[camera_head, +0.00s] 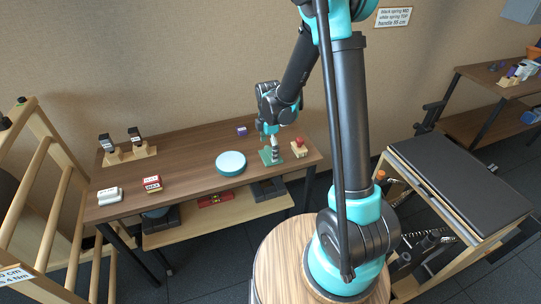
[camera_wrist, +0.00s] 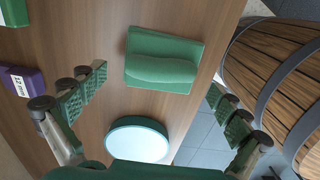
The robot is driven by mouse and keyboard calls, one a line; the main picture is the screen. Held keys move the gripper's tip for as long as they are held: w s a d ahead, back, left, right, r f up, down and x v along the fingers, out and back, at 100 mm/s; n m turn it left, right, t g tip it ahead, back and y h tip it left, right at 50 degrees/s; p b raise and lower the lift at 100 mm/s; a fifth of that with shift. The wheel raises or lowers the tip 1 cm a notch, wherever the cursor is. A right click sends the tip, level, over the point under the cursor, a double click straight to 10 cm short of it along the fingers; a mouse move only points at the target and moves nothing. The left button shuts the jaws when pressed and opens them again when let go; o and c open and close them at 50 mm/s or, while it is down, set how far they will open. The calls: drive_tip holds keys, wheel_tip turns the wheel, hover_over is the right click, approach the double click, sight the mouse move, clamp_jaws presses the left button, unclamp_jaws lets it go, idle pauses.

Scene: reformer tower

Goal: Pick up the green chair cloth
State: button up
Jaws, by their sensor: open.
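The green chair cloth (camera_wrist: 162,62) lies folded on the brown wooden table, with a raised fold along its middle. It also shows in the head view (camera_head: 266,157), partly hidden by my gripper (camera_head: 271,143). In the wrist view my gripper (camera_wrist: 158,94) is open, with one finger at the left and one at the right of the picture. The cloth appears between and beyond the fingertips, towards the top. Nothing is held. The exact height of the fingers above the cloth cannot be told.
A round teal-rimmed white tin (camera_head: 231,163) stands left of the cloth. A red-topped block (camera_head: 298,147) is close on its right, and a purple box (camera_head: 242,131) behind. The front middle of the table is mostly clear.

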drive_tip(key=shift+f, duration=0.75)
drive_tip(key=c, duration=1.2)
